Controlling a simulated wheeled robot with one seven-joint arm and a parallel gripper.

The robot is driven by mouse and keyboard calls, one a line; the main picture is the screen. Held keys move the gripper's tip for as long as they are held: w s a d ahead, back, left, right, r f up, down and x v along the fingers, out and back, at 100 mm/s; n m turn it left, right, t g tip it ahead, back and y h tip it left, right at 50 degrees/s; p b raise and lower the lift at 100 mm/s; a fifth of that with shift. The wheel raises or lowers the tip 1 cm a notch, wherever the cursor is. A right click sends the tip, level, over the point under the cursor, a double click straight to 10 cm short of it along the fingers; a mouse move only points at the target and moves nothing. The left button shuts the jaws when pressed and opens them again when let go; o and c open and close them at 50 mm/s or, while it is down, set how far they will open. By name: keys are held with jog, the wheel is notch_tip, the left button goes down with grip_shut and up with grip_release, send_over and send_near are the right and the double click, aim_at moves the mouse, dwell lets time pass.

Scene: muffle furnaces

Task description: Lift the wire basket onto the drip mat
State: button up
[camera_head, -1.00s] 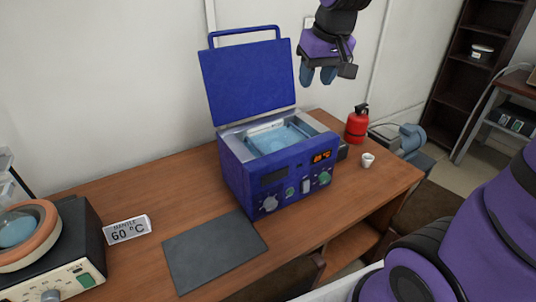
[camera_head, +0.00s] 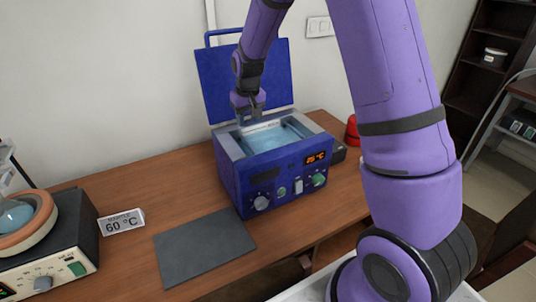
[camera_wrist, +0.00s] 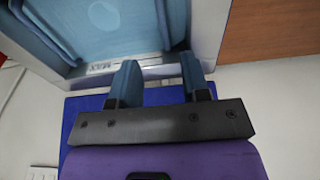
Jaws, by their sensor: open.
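The blue water bath (camera_head: 262,185) stands on the bench with its lid (camera_head: 215,85) raised. I cannot make out the wire basket clearly; the bath's opening (camera_head: 275,135) shows pale blue water, and blue curved edges (camera_wrist: 68,38) show inside it in the wrist view. My gripper (camera_head: 252,112) is over the back left part of the bath, pointing down, with its two blue fingers apart and nothing between them. In the wrist view the fingertips (camera_wrist: 158,64) are over the bath's rim by a "MAX" mark. The grey drip mat (camera_head: 205,247) lies flat and empty in front and left of the bath.
A heating mantle (camera_head: 45,240) and a "60 °C" sign (camera_head: 121,222) stand at the left. A red extinguisher (camera_head: 352,130) is partly hidden behind my arm at the right. The raised lid stands close behind my gripper.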

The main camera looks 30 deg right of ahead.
aim_at(247, 143)
jog(key=f, duration=0.5)
jog(key=shift+w+a, duration=0.1)
jog(key=shift+w, duration=0.2)
jog(key=shift+a+f, duration=0.1)
jog(key=shift+f, duration=2.65)
grip_shut()
